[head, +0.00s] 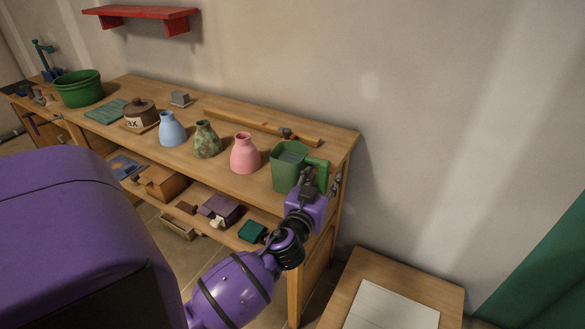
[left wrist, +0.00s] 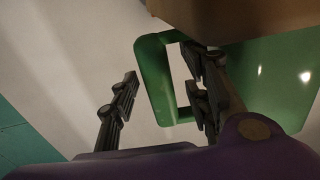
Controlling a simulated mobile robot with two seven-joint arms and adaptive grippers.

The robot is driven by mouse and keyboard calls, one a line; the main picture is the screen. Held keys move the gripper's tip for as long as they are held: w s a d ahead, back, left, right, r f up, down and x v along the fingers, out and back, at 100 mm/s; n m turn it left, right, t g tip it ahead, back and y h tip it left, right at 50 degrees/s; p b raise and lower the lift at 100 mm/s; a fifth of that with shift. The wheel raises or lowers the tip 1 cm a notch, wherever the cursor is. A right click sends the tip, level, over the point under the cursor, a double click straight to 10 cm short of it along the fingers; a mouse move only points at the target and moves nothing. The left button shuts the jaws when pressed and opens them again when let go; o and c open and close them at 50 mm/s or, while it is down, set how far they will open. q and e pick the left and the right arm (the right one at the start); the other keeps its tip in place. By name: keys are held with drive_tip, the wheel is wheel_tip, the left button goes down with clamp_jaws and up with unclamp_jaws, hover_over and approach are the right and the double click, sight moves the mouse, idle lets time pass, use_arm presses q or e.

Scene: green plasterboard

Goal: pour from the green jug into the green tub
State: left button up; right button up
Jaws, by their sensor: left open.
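The green jug (head: 286,168) stands upright near the right end of the workbench, its handle (head: 320,172) facing right. My left gripper (head: 308,182) is at the handle, partly overlapping the jug in the head view. In the left wrist view the jug (left wrist: 275,75) fills the right side. There my left gripper (left wrist: 160,92) is open, with the outer bar of the handle (left wrist: 152,80) between its fingers. One finger overlaps the handle's opening; contact cannot be told. The green tub (head: 80,91) stands at the far left end of the bench. My right gripper is not in view.
A pink vase (head: 244,155), a mottled green vase (head: 207,141), a blue vase (head: 172,130) and a brown-lidded jar (head: 140,114) stand between jug and tub. A wooden strip (head: 255,125) lies behind them. A red shelf (head: 145,15) hangs on the wall above.

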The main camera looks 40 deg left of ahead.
sight(322, 172)
use_arm(q)
clamp_jaws()
drive_tip(key=shift+r, duration=0.1)
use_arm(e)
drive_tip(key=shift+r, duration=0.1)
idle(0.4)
use_arm(q)
drive_tip(key=shift+r, duration=0.3)
wheel_tip(322, 172, up, 2)
drive_tip(key=shift+r, duration=0.2)
drive_tip(key=s+a+r+p, duration=0.1)
drive_tip(key=s+a+r, duration=0.6)
drive_tip(key=s+r, duration=0.3)
drive_tip(key=shift+s+a, duration=0.3)
drive_tip(key=shift+s, duration=0.55)
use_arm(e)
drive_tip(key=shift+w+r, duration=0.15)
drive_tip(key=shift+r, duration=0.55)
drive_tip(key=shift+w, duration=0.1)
